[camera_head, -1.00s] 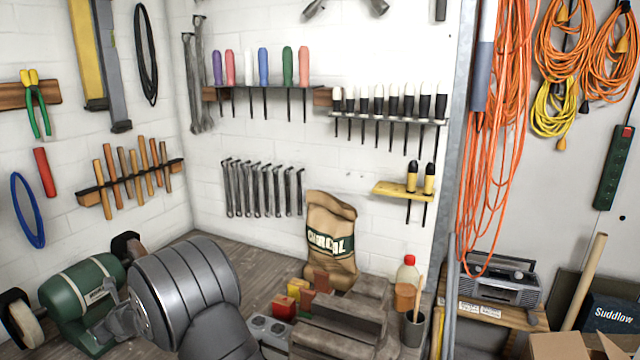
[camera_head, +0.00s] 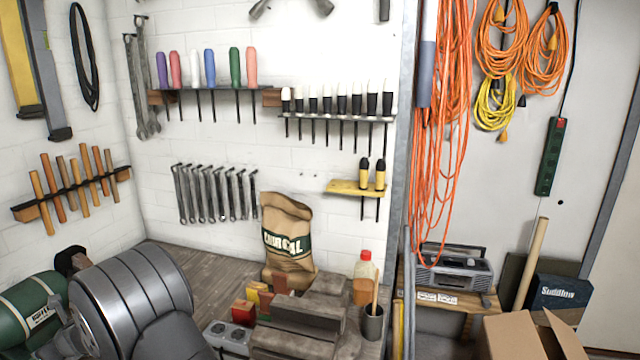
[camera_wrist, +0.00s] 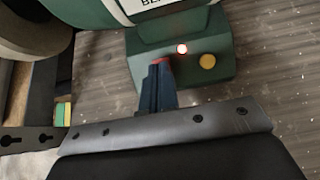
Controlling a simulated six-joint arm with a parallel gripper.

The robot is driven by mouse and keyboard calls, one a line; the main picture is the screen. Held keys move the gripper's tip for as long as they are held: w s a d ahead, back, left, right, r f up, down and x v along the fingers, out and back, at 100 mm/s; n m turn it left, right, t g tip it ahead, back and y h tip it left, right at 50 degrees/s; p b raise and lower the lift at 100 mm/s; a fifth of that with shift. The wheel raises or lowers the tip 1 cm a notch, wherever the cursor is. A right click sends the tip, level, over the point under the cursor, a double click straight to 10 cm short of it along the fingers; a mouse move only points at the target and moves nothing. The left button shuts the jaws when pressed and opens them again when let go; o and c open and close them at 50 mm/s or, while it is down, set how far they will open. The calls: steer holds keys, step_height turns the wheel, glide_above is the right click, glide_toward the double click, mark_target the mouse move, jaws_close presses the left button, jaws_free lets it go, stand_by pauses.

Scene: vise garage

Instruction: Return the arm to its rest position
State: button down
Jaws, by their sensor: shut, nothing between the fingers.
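My gripper (camera_wrist: 158,85) shows in the wrist view as dark blue fingers with a red patch at the tip, shut with nothing between them. It points at the green base (camera_wrist: 215,70) of the bench grinder, which has a lit red button and a yellow button. Whether it touches the base I cannot tell. In the head view a large grey ribbed link of my arm (camera_head: 130,300) fills the lower left, in front of the green bench grinder (camera_head: 35,310). My gripper is not visible there.
A charcoal bag (camera_head: 287,235), a bottle (camera_head: 366,270) and grey blocks (camera_head: 300,325) stand on the wooden bench right of my arm. Tools hang on the white wall behind. A radio (camera_head: 455,272) sits on a shelf, with an open cardboard box (camera_head: 520,335) at lower right.

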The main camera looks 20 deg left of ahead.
steer(key=v, duration=0.5)
steer(key=x, duration=0.7)
steer(key=shift+f, duration=0.1)
steer(key=v, duration=0.6)
steer(key=s+d+r+n+g+h, duration=0.1)
steer(key=s+d+r+n+g, duration=0.15)
steer(key=s+r+n, duration=0.4)
steer(key=s+d+r+n+g+h, duration=0.1)
steer(key=s+d+r+n, duration=0.25)
steer(key=s+n, duration=0.6)
steer(key=w+d+r+n+t+h, duration=0.15)
steer(key=d+r+n, duration=0.35)
steer(key=n, duration=0.5)
steer(key=d+r+n+t+h, duration=0.2)
steer(key=d+n+h, duration=0.1)
steer(key=d+n, duration=0.6)
steer(key=a+f+n, duration=0.1)
steer(key=a+f, duration=0.2)
steer(key=f, duration=0.2)
steer(key=shift+s+a+f, duration=0.25)
steer(key=shift+a+f, duration=0.05)
